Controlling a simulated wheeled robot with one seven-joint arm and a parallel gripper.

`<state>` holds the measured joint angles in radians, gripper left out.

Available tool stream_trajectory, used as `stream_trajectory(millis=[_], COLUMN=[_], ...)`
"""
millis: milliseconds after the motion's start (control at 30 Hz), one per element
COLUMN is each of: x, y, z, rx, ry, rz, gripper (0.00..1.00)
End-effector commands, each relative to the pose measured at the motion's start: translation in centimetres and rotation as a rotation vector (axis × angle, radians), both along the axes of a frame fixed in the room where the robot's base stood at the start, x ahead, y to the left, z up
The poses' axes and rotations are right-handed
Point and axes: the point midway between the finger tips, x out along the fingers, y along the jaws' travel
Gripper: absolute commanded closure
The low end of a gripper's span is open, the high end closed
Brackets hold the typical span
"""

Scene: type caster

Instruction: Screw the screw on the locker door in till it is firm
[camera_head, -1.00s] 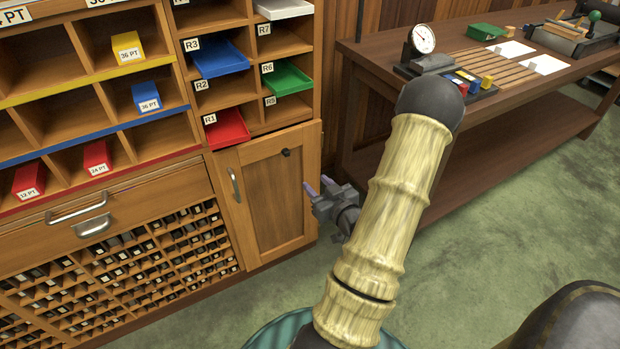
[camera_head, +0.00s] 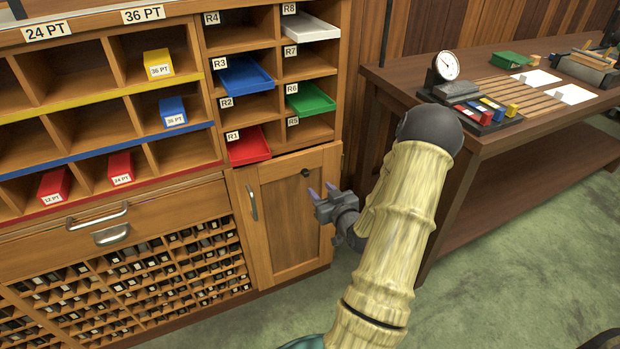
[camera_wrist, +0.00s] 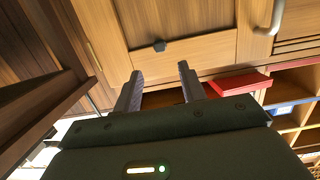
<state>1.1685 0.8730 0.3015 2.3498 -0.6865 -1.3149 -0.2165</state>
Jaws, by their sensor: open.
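My gripper (camera_head: 322,192) is open and empty, in front of the door, a little below and to the right of the screw in the head view. In the wrist view its two fingers (camera_wrist: 160,72) point toward the door with a gap between them and the screw. How far the screw sits in is unclear.
The door's metal handle (camera_head: 252,203) is at its left edge. Above the door is a red tray (camera_head: 248,146) jutting from its slot. A workbench (camera_head: 470,160) with a dial gauge (camera_head: 446,66) stands to the right. Green floor lies clear in front.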

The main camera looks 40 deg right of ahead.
Motion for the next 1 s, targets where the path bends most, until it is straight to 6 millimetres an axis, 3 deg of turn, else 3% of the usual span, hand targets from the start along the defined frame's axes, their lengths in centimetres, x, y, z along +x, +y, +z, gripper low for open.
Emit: stream_trajectory(millis=[500,933,1000], x=[7.7,8.6,8.6], y=[-1.8,-2.3,-2.3], z=[-1.3,-1.4,-1.4], rx=[0.0,0.002,0.001], ry=[-0.001,0.001,0.001], rz=[0.001,-0.004,-0.004], gripper=[0.59,0.59,0.73])
